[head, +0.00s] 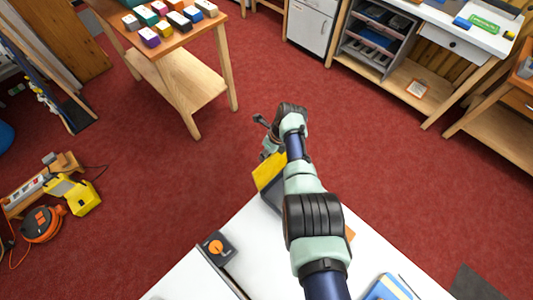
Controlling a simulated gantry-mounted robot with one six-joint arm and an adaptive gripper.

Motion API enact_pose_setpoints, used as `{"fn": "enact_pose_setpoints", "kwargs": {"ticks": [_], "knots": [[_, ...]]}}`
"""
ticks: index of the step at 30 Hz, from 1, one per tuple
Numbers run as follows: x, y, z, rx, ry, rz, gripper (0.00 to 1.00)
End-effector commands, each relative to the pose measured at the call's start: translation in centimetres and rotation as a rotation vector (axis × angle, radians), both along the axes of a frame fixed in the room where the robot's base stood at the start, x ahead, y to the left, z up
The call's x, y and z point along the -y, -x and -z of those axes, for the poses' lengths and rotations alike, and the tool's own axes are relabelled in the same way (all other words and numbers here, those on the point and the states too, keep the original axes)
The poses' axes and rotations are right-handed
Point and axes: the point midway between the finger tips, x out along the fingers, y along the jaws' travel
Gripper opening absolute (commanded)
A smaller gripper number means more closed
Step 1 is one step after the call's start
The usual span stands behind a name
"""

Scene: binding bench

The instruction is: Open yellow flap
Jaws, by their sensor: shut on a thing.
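The yellow flap (268,171) stands raised at a slant at the far corner of the white bench (255,222), just left of my arm. A dark grey body (273,199) shows below it, and my arm hides its right part. My gripper (272,158) is at the flap's upper edge, shut on it. The fingers are small and mostly covered by my wrist, so the exact grip is hard to see.
On the bench lie a dark block with an orange disc (217,248), a dark rail (222,270) and a blue book (388,289). An orange item (350,233) is partly behind my arm. A wooden table (180,72) with several coloured boxes stands beyond open red floor.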

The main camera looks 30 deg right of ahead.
Motion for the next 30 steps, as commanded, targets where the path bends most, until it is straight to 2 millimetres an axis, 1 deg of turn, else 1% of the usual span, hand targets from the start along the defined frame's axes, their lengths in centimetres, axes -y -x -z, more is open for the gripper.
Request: {"fn": "enact_pose_setpoints", "kwargs": {"ticks": [4, 5, 9, 10, 19, 23, 27, 30], "knots": [[0.0, 0.0, 0.1, 0.002, 0.002, 0.000, 0.00], [0.0, 0.0, 0.1, 0.002, 0.002, 0.000, 0.29], [0.0, 0.0, 0.1, 0.001, 0.001, 0.000, 0.52], [0.0, 0.0, 0.1, 0.000, 0.001, 0.000, 0.53], [0.1, 0.0, -0.1, 0.000, 0.000, 0.000, 0.53], [0.4, 0.0, -0.9, 0.002, 0.000, 0.000, 0.53], [1.0, 0.4, -3.0, 0.004, 0.003, 0.001, 0.53], [1.9, 0.6, -5.9, 0.006, 0.003, 0.001, 0.53]]}}
